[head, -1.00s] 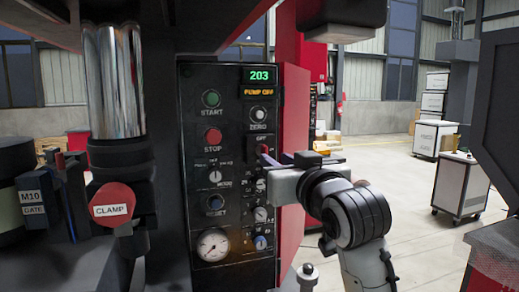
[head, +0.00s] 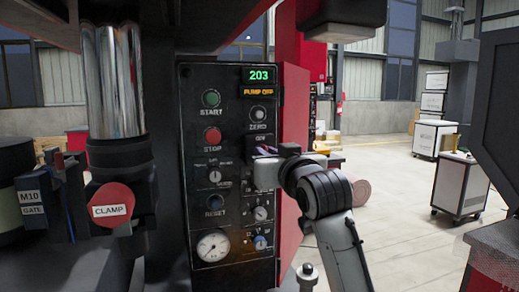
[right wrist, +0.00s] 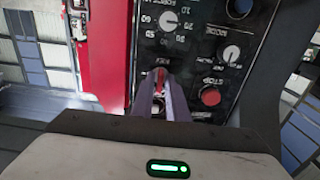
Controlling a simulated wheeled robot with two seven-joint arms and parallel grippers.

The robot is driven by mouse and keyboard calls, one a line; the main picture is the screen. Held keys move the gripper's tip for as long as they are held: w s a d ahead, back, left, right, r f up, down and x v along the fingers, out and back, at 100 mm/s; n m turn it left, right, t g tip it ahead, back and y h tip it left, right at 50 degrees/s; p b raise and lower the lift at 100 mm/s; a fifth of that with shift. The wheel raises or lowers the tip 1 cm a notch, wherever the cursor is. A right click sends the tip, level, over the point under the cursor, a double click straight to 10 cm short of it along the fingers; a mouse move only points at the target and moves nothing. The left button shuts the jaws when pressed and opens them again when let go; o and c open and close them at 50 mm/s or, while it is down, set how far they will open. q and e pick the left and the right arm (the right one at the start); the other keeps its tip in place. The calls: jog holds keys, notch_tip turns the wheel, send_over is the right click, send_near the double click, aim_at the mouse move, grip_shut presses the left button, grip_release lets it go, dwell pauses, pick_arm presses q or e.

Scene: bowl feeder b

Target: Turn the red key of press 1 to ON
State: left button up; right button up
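The control panel (head: 232,190) of the press stands upright in the middle of the head view. My right gripper (head: 262,154) is at its right side, just below a small label under the "PUMP OFF" display, and its hand hides the key from the head. In the right wrist view, the two fingers of my right gripper (right wrist: 164,84) reach to the panel with a narrow gap between them. A bit of the red key (right wrist: 160,80) shows between the fingertips. I cannot tell whether they grip it. My left gripper is not in view.
START (head: 211,98), STOP (head: 212,135) and RESET (head: 215,202) buttons, several knobs and a gauge (head: 212,245) share the panel. A red CLAMP knob (head: 112,205) sits at left. A red door or side panel (head: 292,150) stands close right of the panel. Open floor lies farther right.

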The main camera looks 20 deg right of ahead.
grip_shut()
jog(key=m, duration=0.5)
